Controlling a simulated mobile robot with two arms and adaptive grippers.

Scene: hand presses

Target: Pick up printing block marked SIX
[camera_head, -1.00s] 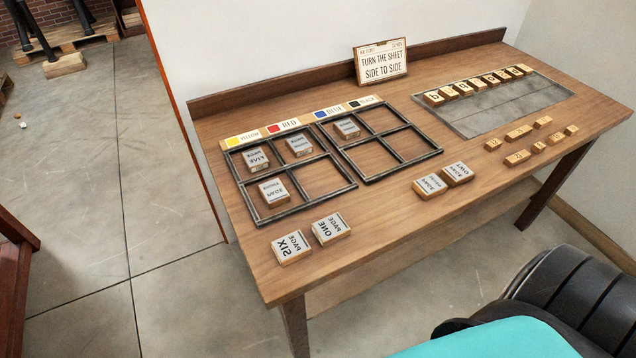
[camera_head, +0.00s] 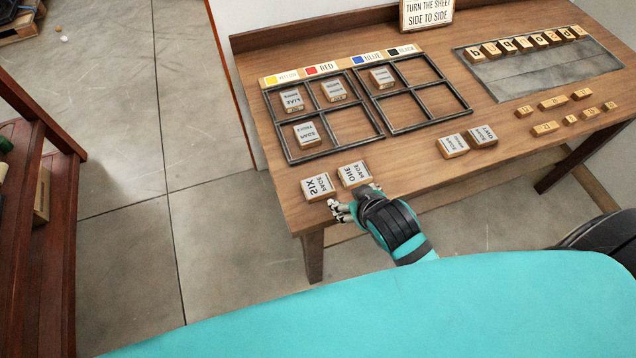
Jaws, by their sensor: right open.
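The printing block marked SIX (camera_head: 316,187) lies flat on the wooden table near its front left corner, its letters mirrored. The block marked ONE (camera_head: 355,174) lies just to its right, a small gap apart. My right gripper (camera_head: 339,210) is open and empty at the table's front edge, just below and right of the SIX block. It appears not to hold the block; whether a fingertip touches it I cannot tell. My left gripper is not in view.
Two black frames (camera_head: 381,125) hold several blocks behind SIX. Two more blocks (camera_head: 453,146) lie to the right, with small wooden pieces (camera_head: 544,128) beyond. A grey tray (camera_head: 540,69) is at the back right. A dark red wooden rack (camera_head: 52,240) stands at the left.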

